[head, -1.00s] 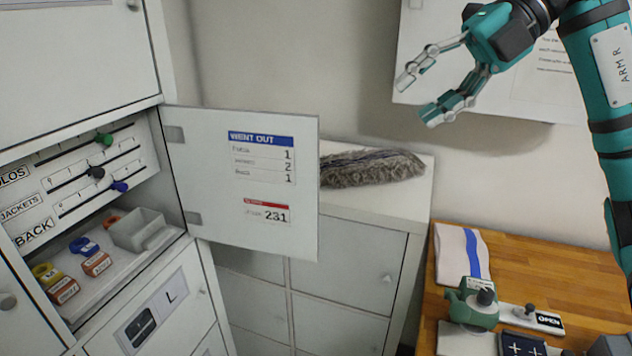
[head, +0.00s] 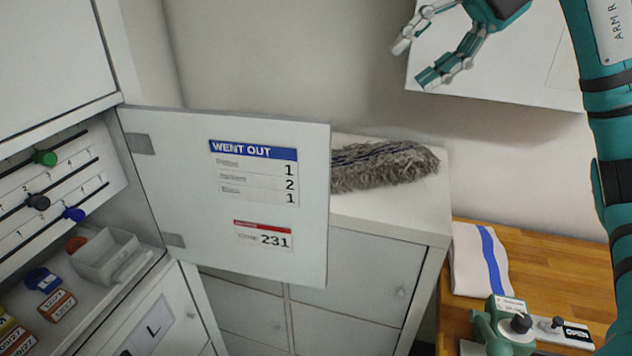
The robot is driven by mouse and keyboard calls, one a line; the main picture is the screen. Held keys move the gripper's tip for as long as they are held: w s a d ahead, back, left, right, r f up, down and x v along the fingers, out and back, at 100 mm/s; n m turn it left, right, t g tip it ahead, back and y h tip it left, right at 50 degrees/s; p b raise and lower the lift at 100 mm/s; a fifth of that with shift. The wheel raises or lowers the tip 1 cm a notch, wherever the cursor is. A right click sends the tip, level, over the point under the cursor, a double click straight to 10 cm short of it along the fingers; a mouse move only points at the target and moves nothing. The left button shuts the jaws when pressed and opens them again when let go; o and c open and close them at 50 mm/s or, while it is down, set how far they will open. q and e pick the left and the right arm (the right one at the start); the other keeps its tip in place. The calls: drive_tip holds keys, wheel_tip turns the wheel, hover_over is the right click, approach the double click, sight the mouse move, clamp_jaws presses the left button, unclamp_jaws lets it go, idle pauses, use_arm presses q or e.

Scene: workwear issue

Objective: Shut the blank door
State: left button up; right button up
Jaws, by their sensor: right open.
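A white cabinet door (head: 180,215) stands wide open on its hinges at its left edge. The face turned to me bears a blue "WENT OUT" list (head: 254,150) and a red-topped label reading 231. Its other face is hidden, so I cannot tell whether that side is blank. The open compartment (head: 130,265) lies to its left. My right gripper (head: 413,62) is open and empty, up and to the right of the door, well apart from it. My left gripper is not in view.
The compartment holds sliders with green, black and blue knobs, a grey bin (head: 105,258) and tape rolls and small boxes. A low white cabinet (head: 350,275) with a fluffy duster (head: 385,165) stands behind the door. A wooden bench (head: 540,265) is at right.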

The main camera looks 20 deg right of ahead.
drive_tip(key=f, duration=0.2)
drive_tip(key=b, duration=0.9)
approach(324, 198)
drive_tip(key=w+d+r, duration=0.1)
drive_tip(key=w+d, duration=0.1)
drive_tip(key=d, duration=0.3)
drive_tip(key=x, duration=1)
drive_tip(key=p+x, duration=0.1)
drive_tip(key=x, duration=0.5)
drive_tip(key=shift+w+d, duration=0.15)
drive_tip(key=shift+w, duration=0.2)
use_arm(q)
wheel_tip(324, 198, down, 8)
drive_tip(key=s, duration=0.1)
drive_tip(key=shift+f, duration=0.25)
use_arm(e)
drive_tip(key=shift+c, duration=0.2)
clamp_jaws()
